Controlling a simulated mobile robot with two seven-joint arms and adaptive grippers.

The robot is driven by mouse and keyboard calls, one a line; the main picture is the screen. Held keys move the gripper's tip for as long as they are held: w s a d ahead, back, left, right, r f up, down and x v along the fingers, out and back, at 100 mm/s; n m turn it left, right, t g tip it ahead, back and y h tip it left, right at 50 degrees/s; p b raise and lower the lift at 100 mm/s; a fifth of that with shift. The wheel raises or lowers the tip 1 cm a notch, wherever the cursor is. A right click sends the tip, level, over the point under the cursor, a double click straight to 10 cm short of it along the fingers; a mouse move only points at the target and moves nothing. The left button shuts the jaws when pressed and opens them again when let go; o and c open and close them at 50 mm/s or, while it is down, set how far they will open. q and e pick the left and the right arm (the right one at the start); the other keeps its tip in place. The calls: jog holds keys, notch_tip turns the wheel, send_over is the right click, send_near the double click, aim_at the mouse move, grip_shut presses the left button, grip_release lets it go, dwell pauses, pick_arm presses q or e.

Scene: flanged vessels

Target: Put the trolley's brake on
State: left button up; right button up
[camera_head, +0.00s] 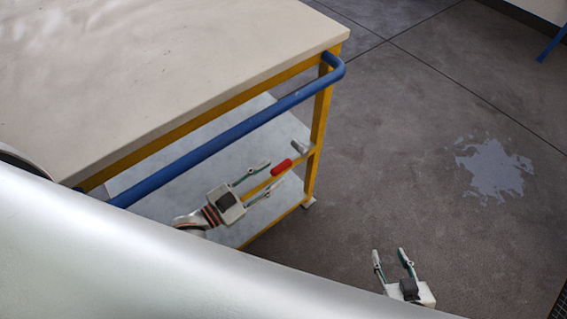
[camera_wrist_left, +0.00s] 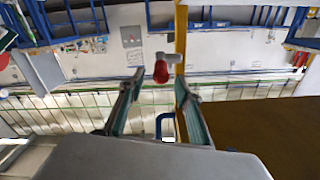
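The trolley has a pale top (camera_head: 170,60), a yellow frame and a blue push handle (camera_head: 230,135) along its near side. The brake lever has a red grip (camera_head: 281,167) and a grey end (camera_head: 300,147), near the yellow corner post. In the left wrist view the red grip (camera_wrist_left: 161,72) shows ahead, between the fingertips in the picture. My left gripper (camera_head: 263,181) is open, its fingers pointing at the red grip, with no clear contact. My right gripper (camera_head: 388,254) is open and empty over the floor, right of the trolley.
A pale lower shelf (camera_head: 140,172) lies below the trolley top. The yellow post (camera_head: 320,105) stands close beside the lever. A light grey patch (camera_head: 494,168) marks the dark floor at the right. The floor around it is clear.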

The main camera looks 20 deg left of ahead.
aim_at(290, 161)
pick_arm(q)
jog(key=shift+x, duration=2.7)
grip_shut()
